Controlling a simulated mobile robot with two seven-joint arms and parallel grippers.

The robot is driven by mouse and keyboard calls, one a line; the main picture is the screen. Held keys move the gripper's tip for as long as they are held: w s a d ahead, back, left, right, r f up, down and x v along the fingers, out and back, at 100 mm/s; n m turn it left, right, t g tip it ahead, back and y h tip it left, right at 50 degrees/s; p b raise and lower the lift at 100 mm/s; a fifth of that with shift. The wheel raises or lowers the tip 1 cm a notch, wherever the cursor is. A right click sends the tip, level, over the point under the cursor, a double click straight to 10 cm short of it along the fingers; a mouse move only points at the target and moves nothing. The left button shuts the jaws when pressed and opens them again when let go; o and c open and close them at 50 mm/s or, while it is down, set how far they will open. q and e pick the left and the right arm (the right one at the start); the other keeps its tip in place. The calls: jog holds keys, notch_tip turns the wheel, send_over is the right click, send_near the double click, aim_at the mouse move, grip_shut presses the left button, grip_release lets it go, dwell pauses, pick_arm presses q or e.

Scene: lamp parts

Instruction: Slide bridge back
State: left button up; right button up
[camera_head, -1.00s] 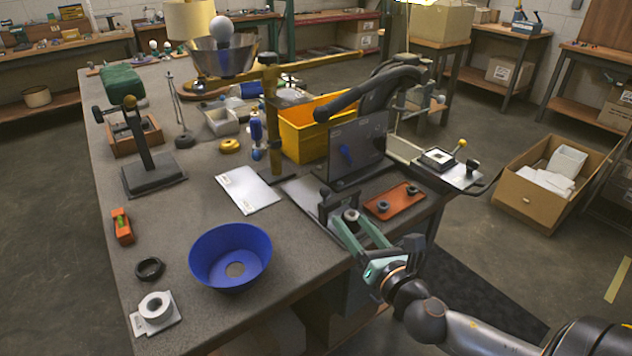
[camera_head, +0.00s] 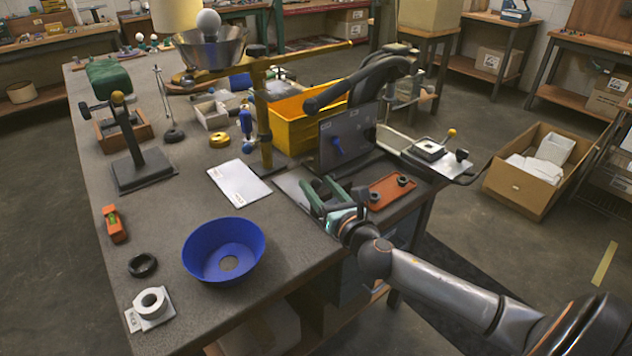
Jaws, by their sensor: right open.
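No part is plainly marked as the bridge, so I cannot tell which one it is. A pale flat plate (camera_head: 292,186) lies in front of the panel. My right gripper (camera_head: 325,188) has green fingers, spread open, at the near end of this plate. Small dark fittings there are mostly hidden by the fingers, and I cannot tell whether they touch. My left gripper is out of view.
A red-brown tray (camera_head: 391,190) with two dark rings lies just right of the gripper. A blue bowl (camera_head: 223,250) and a white card (camera_head: 239,183) lie to the left. A yellow post (camera_head: 263,125) and yellow bin (camera_head: 290,125) stand behind. The table between bowl and card is clear.

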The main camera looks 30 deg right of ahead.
jog(key=shift+w+d, duration=0.1)
jog(key=shift+w, duration=0.75)
grip_shut()
dwell(0.9)
